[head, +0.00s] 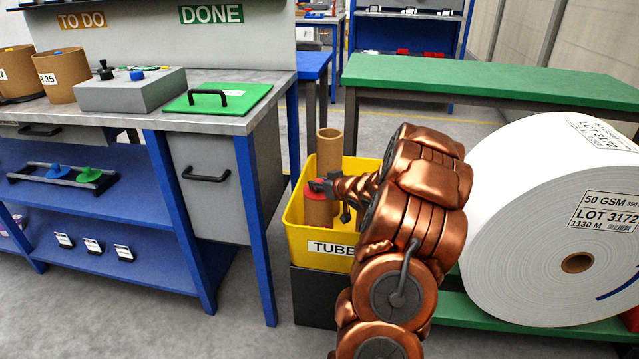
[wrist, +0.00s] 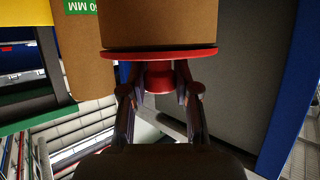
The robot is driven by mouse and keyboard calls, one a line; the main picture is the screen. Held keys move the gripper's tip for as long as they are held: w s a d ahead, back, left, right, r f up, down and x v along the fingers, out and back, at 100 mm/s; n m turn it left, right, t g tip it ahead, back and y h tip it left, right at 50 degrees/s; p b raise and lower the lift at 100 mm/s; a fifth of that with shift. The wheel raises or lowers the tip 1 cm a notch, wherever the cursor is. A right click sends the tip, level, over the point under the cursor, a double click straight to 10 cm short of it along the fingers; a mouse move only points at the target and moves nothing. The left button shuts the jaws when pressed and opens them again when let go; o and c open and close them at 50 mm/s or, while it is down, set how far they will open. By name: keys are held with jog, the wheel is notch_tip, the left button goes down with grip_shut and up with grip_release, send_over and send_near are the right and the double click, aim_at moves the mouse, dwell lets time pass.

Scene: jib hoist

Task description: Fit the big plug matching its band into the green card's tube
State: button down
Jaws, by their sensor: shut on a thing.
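My gripper (head: 325,187) is shut on the knob of a red plug (wrist: 160,76); in the head view the red plug (head: 315,194) is over the front brown tube (head: 318,213). In the wrist view the plug's wide red flange lies against or very close to the end of a brown tube (wrist: 165,22); I cannot tell whether it is seated. A second brown tube (wrist: 84,55) carries a green card (wrist: 80,6) reading 50 MM upside down. The taller rear tube (head: 328,148) stands in the same yellow bin (head: 295,215). Any bands are hidden.
A workbench (head: 225,120) with a green handled plate (head: 222,100) stands left of the bin. Blue (head: 58,170) and green (head: 88,174) plugs sit on a lower-shelf rack. A large white roll (head: 540,220) is close right of my arm.

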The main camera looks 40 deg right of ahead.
jog(key=c, duration=0.8)
grip_release()
jog(key=v, duration=1.2)
jog(key=shift+f, duration=0.1)
dwell(0.3)
jog(key=s+a+r+g+h+p, duration=0.1)
jog(key=a+r+g+h+p, duration=0.1)
jog(key=a+r+g+p, duration=0.85)
jog(key=s+a+r+g+y+p, duration=0.1)
jog(key=s+a+r+p, duration=0.5)
jog(key=s+a, duration=0.2)
jog(key=s+a+r+n+g+y+p, duration=0.1)
jog(key=s+a+r+g+y+p, duration=0.1)
jog(key=s+a+r+p, duration=0.4)
jog(key=s+a+r+n+g+y+p, duration=0.1)
jog(key=s+a+r+p, duration=0.5)
jog(key=s+a, duration=0.6)
jog(key=shift+s+a+r+g, duration=0.1)
jog(key=shift+a+r, duration=0.15)
jog(key=shift+a, duration=0.7)
jog(key=shift+s+a+r+g, duration=0.1)
jog(key=shift+a+r, duration=0.15)
jog(key=shift+a, duration=0.65)
jog(key=shift+s+a+r+g, duration=0.1)
jog(key=shift+a+r, duration=0.15)
jog(key=shift+a, duration=0.7)
